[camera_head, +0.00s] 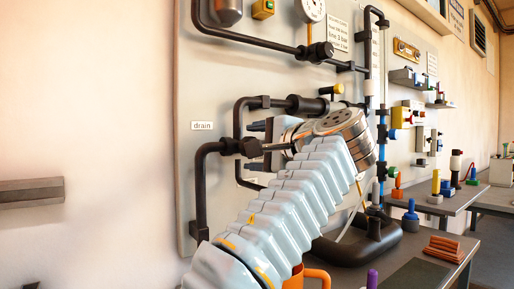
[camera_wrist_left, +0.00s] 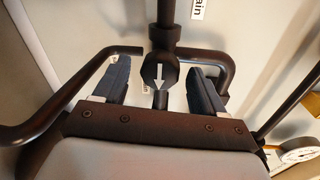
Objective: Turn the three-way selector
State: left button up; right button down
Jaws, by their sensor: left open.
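The three-way selector (camera_wrist_left: 160,72) is a dark round hub with a white arrow, set where black pipes meet on the pale wall panel. In the head view the selector (camera_head: 230,146) shows just beyond my left gripper, with a dark stem pointing toward the wrist. My left gripper (camera_head: 250,152) is open. In the left wrist view its two blue-grey fingers (camera_wrist_left: 160,64) stand apart, one on each side of the hub and its short stem, with visible gaps. No contact shows. Part of the selector is hidden behind the gripper and wrist. My right gripper is not in view.
Black pipes (camera_head: 201,190) run around the selector, close to the fingers. A "drain" label (camera_head: 202,126) is on the panel (camera_head: 215,90). A gauge (camera_head: 311,9) and other valves sit above. A bench (camera_head: 440,204) with small coloured objects stands at right.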

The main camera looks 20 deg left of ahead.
pick_arm(q)
jog(key=shift+d, duration=0.15)
jog(key=v, duration=1.3)
jog(key=shift+s+d+p, duration=0.2)
jog(key=shift+s+p, duration=0.05)
jog(key=shift+p, duration=0.1)
jog(key=shift+r, duration=0.1)
